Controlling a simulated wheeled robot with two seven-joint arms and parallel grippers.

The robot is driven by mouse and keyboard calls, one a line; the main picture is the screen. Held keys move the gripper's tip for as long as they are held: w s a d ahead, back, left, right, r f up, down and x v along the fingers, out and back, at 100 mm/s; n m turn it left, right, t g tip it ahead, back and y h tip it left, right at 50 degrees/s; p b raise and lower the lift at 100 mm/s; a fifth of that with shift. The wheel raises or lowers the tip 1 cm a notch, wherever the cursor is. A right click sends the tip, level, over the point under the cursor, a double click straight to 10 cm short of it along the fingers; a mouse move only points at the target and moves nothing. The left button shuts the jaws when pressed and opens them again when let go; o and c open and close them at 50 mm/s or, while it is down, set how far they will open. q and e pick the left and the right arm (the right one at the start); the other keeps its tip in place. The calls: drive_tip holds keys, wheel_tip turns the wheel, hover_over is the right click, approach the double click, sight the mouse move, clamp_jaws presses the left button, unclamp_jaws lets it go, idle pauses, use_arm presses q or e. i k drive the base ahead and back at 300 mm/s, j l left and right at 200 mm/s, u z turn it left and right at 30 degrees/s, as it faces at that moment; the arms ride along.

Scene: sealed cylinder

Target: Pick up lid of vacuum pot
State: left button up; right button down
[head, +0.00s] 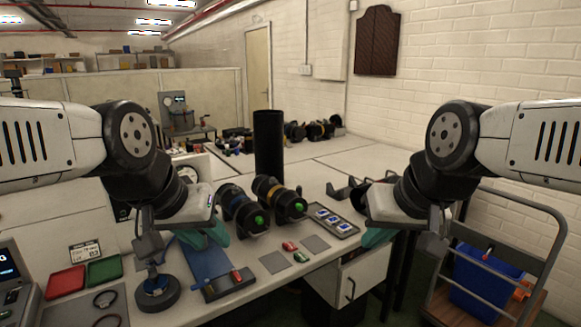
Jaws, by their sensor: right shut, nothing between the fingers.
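A round dark disc with a blue centre (157,293), which looks like the lid, is at the front left of the workbench. My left gripper (151,266) points down right over its middle. Its fingertips overlap the top of the disc, and I cannot tell whether they grip it or are only above it. A tall black cylinder (268,145) stands upright farther back; I cannot tell whether it is the vacuum pot. My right gripper (435,245) is shut and empty, past the bench's right side, away from the disc.
Two dark cylinders with green ends, one blue-banded (243,212) and one yellow-banded (279,201), lie mid-bench. A red tray (66,282) and green tray (104,270) are at left. A blue panel (206,262) is right of the disc. A cart with a blue bin (485,280) stands right.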

sight(155, 281)
drive_tip(key=j+u, duration=0.1)
drive_tip(key=u, duration=0.65)
drive_tip(key=i+j+u, duration=0.1)
drive_tip(key=u, duration=0.25)
